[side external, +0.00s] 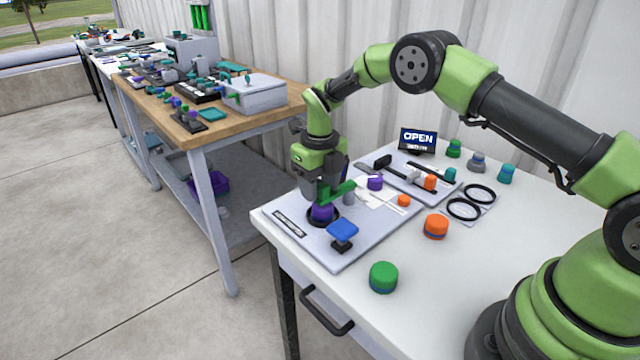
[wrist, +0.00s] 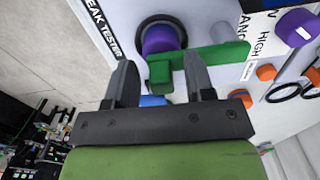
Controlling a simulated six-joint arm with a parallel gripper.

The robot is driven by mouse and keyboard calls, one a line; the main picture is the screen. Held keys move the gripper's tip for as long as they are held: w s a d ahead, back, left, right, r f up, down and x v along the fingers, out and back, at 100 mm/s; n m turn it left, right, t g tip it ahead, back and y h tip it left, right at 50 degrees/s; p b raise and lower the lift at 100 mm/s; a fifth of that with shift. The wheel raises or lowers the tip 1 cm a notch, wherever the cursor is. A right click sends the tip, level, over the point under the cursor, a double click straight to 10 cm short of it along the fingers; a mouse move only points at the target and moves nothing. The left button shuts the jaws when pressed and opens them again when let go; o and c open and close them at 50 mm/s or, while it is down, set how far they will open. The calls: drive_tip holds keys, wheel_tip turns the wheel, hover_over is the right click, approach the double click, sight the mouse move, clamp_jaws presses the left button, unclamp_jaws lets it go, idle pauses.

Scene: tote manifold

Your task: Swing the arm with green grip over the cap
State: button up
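The swing arm is a green bar (side external: 340,191) with an upright green block as its grip (wrist: 160,73). In the wrist view the bar (wrist: 222,58) runs right from the grip. The purple cap (side external: 322,213) sits in a black ring on the grey leak tester plate (side external: 345,256). In the wrist view the bar and grip overlap the near edge of the cap (wrist: 160,40); how far the bar lies over it I cannot tell. My gripper (wrist: 160,62) is open, pointing down, with one finger on each side of the grip and gaps visible. In the side view my gripper (side external: 323,192) partly hides the grip.
A blue-topped knob (side external: 342,231) stands on the plate's front part. Green (side external: 383,277) and orange (side external: 436,226) caps stand on the white table. An OPEN sign (side external: 418,140), black rings (side external: 464,208) and several small parts lie behind. The table's front right is clear.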

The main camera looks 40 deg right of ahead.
wheel_tip(320, 180, up, 10)
drive_tip(key=shift+f, duration=0.1)
idle(0.4)
drive_tip(key=s+a+r+n+t+y, duration=0.1)
drive_tip(key=s+a+r+n+t, duration=0.15)
drive_tip(key=s+r+n, duration=1.15)
drive_tip(key=s+n+t+y, duration=0.1)
drive_tip(key=s+n+t, duration=0.3)
drive_tip(key=s+n, duration=1)
drive_tip(key=r+n, duration=0.1)
drive_tip(key=n, duration=0.3)
drive_tip(key=shift+s+t, duration=0.3)
drive_tip(key=shift+t, duration=0.05)
